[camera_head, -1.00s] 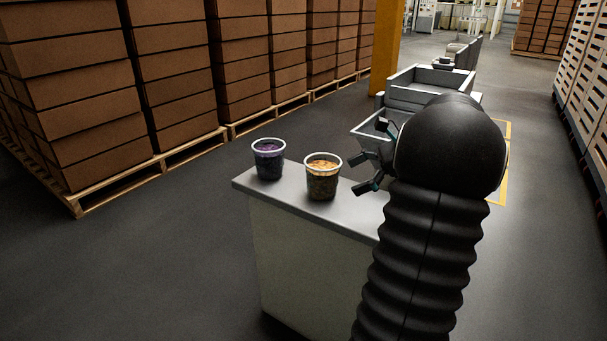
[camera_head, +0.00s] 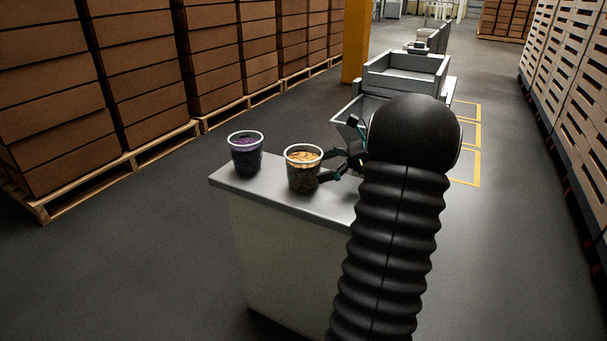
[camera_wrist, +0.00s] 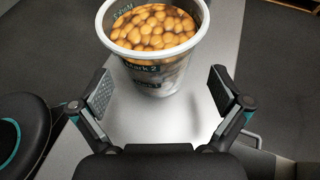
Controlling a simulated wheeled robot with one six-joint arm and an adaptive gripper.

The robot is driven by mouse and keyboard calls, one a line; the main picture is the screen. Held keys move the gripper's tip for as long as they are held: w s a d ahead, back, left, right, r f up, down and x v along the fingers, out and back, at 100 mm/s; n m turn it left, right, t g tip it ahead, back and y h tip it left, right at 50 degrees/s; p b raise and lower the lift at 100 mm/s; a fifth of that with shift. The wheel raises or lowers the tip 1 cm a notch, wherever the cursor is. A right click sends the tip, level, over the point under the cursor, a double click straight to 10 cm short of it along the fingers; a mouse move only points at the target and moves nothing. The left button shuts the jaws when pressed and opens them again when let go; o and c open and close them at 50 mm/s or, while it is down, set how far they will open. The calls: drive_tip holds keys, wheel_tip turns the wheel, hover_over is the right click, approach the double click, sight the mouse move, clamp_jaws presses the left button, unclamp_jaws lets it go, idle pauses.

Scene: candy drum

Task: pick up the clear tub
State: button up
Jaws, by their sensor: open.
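Two clear tubs with white rims stand upright on the grey counter (camera_head: 270,199). The tub of orange-brown candies (camera_head: 303,170) is the nearer to my gripper; the tub with purple contents (camera_head: 246,154) stands to its left. In the wrist view the orange candy tub (camera_wrist: 155,68) sits just ahead, between the lines of the two fingers, with lettering on its wall. My gripper (camera_wrist: 162,92) is open and empty, its pads spread wider than the tub's lower part. In the head view my gripper (camera_head: 338,165) is right beside this tub, partly hidden by my arm.
Grey metal bins (camera_head: 405,75) stand beyond the counter. Stacked brown boxes (camera_head: 140,80) on pallets line the left, and pale slatted crates (camera_head: 570,85) the right. A yellow post (camera_head: 356,40) stands at the back. Dark floor is free left of the counter.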

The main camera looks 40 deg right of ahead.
sight(289, 175)
drive_tip(key=shift+x, duration=2.55)
drive_tip(key=shift+a+r, duration=0.2)
drive_tip(key=c, duration=1.3)
